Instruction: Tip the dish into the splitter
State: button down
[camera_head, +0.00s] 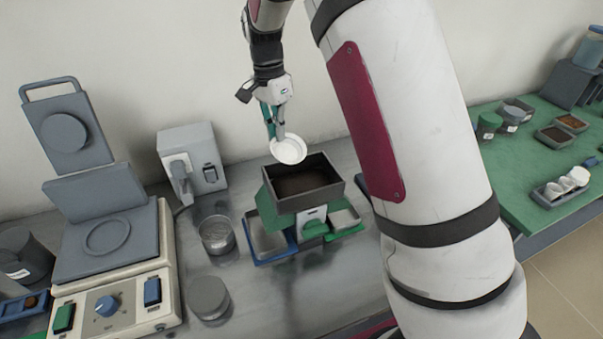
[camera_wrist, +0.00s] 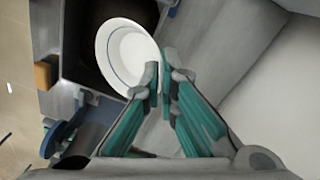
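A small white dish (camera_head: 288,150) is held by its rim in my gripper (camera_head: 277,138), above the back left edge of the splitter. The dish is tilted, and its face shows to the head camera. In the wrist view the dish (camera_wrist: 127,54) looks pale and empty inside, and the fingers of my gripper (camera_wrist: 163,85) are closed at its rim. The splitter (camera_head: 322,198) is a dark open-topped hopper on a green body, with brown material inside. Its hopper also shows behind the dish in the wrist view (camera_wrist: 72,67). Pans (camera_head: 268,238) sit at its sides.
A metal cup (camera_head: 216,235) and a grey lidded tin (camera_head: 209,298) stand left of the splitter. A hot plate device (camera_head: 108,262) is further left. A white socket box (camera_head: 193,158) is behind. My arm covers the right side. A green mat (camera_head: 520,170) with containers lies beyond it.

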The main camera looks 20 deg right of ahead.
jog(key=f+g+b, duration=0.1)
jog(key=g+b, duration=0.1)
jog(key=b, duration=0.1)
jog(key=w+f+g+h+b, duration=0.1)
jog(key=b, duration=0.1)
jog(key=shift+w+a+f+g+b, duration=0.15)
jog(key=shift+a+f+g+b, duration=0.05)
jog(key=shift+g+b, duration=0.2)
dwell(0.4)
jog(key=shift+f+g+h+b, duration=0.2)
jog(key=shift+g+h+b, duration=0.1)
jog(key=shift+g+b, duration=0.15)
jog(key=shift+r, duration=0.1)
